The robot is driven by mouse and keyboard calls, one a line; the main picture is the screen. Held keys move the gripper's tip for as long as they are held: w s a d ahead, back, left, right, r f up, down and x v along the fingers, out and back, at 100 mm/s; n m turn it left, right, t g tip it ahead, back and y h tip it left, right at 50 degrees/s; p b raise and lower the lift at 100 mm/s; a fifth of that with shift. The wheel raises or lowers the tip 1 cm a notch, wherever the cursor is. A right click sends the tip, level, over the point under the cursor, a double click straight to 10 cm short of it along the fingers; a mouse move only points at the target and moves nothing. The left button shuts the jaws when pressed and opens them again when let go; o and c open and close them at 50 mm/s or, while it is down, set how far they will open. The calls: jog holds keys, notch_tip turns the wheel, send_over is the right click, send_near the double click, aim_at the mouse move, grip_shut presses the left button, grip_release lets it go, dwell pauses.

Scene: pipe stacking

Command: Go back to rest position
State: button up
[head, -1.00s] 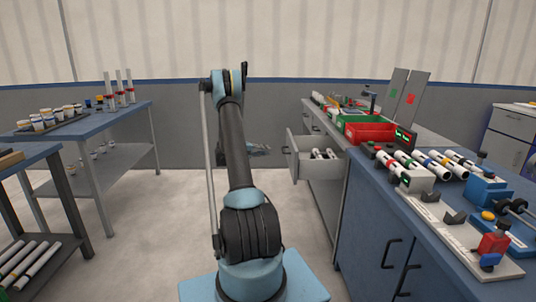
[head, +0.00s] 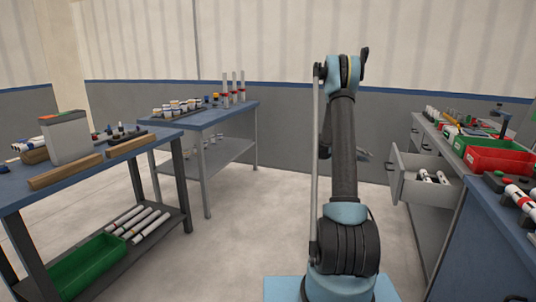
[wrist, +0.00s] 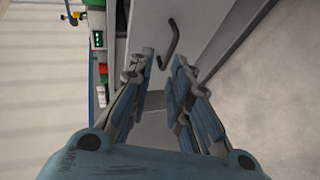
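My arm rises in the middle right of the head view, with its upper joint bent at the top. My gripper is mostly hidden behind the arm there, and only a small part shows to its right. In the wrist view my gripper (wrist: 164,72) has its two fingers apart with a gap between them. Nothing is held between them. Behind the fingers is a grey front with a dark bar handle (wrist: 171,42). The open drawer (head: 413,186) in the right bench holds white pipes (head: 430,177).
A blue-topped table (head: 90,180) at the left has white pipes (head: 140,222) and a green bin (head: 88,266) on its lower shelf. A second table (head: 215,118) behind holds cups and upright tubes. A red bin (head: 497,160) sits on the right bench. Floor between is clear.

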jog(key=s+a+r+y, duration=0.2)
jog(key=s+a+r, duration=0.25)
jog(key=s, duration=0.35)
jog(key=s+a+r+t+y, duration=0.1)
jog(key=s+a+r+y, duration=0.15)
jog(key=s+a, duration=0.4)
jog(key=s+a+r+y, duration=0.2)
jog(key=s+a+r, duration=0.2)
jog(key=s, duration=0.5)
jog(key=s+a+f+y, duration=0.2)
jog(key=s+a, duration=0.3)
jog(key=s, duration=0.4)
jog(key=s+a+f+y, duration=0.3)
jog(key=s+a+f, duration=0.2)
jog(key=s, duration=0.5)
jog(key=s+a+f+y, duration=0.2)
jog(key=s+a+f, duration=0.2)
jog(key=s+a, duration=0.3)
jog(key=s, duration=0.3)
jog(key=shift+s+a+n+y, duration=0.15)
jog(key=shift+s+n+y, duration=0.05)
jog(key=shift+n+y, duration=0.15)
